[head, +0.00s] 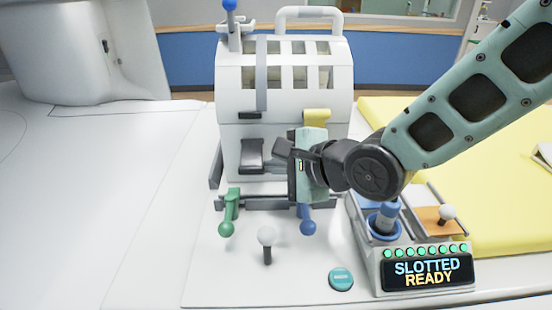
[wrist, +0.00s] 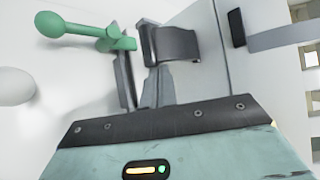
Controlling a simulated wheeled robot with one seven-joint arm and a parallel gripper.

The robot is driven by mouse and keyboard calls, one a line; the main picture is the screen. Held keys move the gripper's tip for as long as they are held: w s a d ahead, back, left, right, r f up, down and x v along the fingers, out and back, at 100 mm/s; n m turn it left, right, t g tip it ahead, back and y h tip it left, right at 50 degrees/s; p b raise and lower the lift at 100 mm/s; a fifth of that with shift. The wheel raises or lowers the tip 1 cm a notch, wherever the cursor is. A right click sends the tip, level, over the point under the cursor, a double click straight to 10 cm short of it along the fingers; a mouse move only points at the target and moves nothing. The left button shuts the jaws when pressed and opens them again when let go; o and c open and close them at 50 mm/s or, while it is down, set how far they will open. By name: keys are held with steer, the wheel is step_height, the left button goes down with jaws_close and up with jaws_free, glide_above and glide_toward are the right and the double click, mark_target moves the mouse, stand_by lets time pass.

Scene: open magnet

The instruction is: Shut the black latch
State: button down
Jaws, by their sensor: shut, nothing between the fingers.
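The black latch (head: 252,151) is a dark flap low on the front of the white box-shaped device (head: 233,99). It sticks out from the face; I cannot tell how far it is swung. My gripper (head: 281,146) is just right of the latch in the head view, shut and empty. In the wrist view the black latch (wrist: 178,44) lies just beyond the grey tips of my gripper (wrist: 155,70). The tips look very close to its edge; I cannot tell whether they touch.
A green-knobbed lever (head: 229,210) and a blue-knobbed lever (head: 308,218) stand below the device. A white-knobbed stick (head: 267,240) is in front. A yellow tab (head: 317,116) is above my gripper. A display panel (head: 427,273) reads "SLOTTED READY". The left surface is clear.

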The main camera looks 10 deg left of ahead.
mark_target(259, 156)
steer(key=shift+r+p, duration=0.25)
steer(key=shift+p, duration=0.3)
step_height(259, 156, up, 4)
steer(key=g+p, duration=0.1)
steer(key=p, duration=0.6)
steer(key=m+g+h+p, duration=0.1)
steer(key=g+p, duration=0.1)
steer(key=p, duration=0.5)
steer(key=shift+a+f+m, duration=0.1)
steer(key=shift+f+m, duration=0.1)
steer(key=shift+m, duration=0.1)
steer(key=shift+w+r+m+g+h+p, duration=0.4)
steer(key=shift+g+p, duration=0.4)
steer(key=shift+p, duration=0.4)
steer(key=shift+w+a+r+p, duration=0.15)
steer(key=shift+w+r+p, duration=0.25)
steer(key=shift+w+r, duration=0.2)
steer(key=shift+w+a+r+p, duration=0.15)
steer(key=shift+w+r+p, duration=0.2)
steer(key=shift+w+r, duration=0.2)
